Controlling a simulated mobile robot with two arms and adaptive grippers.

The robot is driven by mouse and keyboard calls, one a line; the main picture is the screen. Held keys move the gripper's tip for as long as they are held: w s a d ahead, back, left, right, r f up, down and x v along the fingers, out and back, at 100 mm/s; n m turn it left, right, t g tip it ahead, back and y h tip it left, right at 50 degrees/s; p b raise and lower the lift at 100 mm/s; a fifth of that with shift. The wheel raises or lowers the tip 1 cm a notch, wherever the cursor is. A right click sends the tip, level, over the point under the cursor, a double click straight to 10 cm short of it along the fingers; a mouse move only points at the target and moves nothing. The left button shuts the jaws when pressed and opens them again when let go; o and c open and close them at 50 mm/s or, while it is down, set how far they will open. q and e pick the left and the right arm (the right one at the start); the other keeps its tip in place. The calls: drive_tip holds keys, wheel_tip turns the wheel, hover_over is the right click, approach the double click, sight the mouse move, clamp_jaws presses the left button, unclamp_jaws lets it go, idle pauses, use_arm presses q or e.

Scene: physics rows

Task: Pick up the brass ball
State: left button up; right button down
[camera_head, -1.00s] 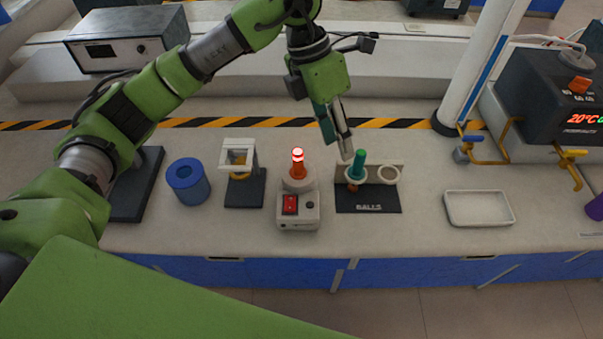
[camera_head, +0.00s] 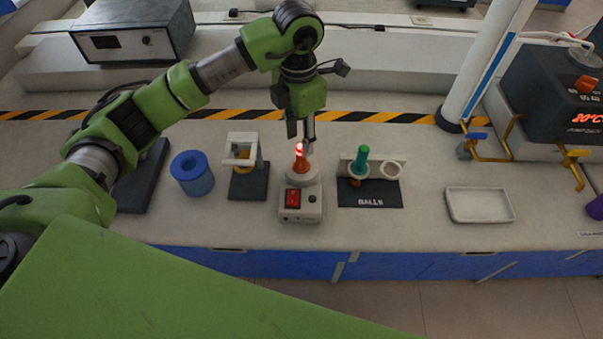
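My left gripper (camera_head: 301,138) hangs over the bench just above and behind the glowing red tip of the burner unit (camera_head: 301,205). Its fingers point down and look apart, with nothing seen between them. A black rack (camera_head: 370,197) marked BALLS has two pale rings. A green handle (camera_head: 360,159) stands in its left ring, with a small brownish ball (camera_head: 355,182) showing below. The right ring is empty. A yellow, brass-like piece (camera_head: 243,168) shows partly under the white frame of a small stand (camera_head: 248,187); I cannot tell which is the brass ball. My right gripper is out of view.
A blue hollow cylinder (camera_head: 192,174) stands left of the small stand. A white tray (camera_head: 479,205) lies at the right, with a dark heater unit (camera_head: 548,98) behind it. A white post (camera_head: 482,65) rises at the back. The bench between rack and tray is clear.

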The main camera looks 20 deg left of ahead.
use_arm(q)
drive_tip(key=f, duration=0.1)
drive_tip(key=f+p, duration=0.1)
drive_tip(key=f, duration=0.1)
drive_tip(key=shift+s+d+f+p, duration=0.2)
drive_tip(key=shift+d+f+p, duration=0.1)
drive_tip(key=shift+f, duration=0.5)
clamp_jaws()
drive_tip(key=shift+r, duration=0.1)
drive_tip(key=shift+w+r, duration=0.1)
drive_tip(key=shift+r, duration=0.2)
wheel_tip(320, 180, up, 10)
drive_tip(key=shift+f+b, duration=0.15)
drive_tip(key=shift+b, duration=1.05)
drive_tip(key=shift+r+p, duration=0.4)
drive_tip(key=shift+r, duration=0.4)
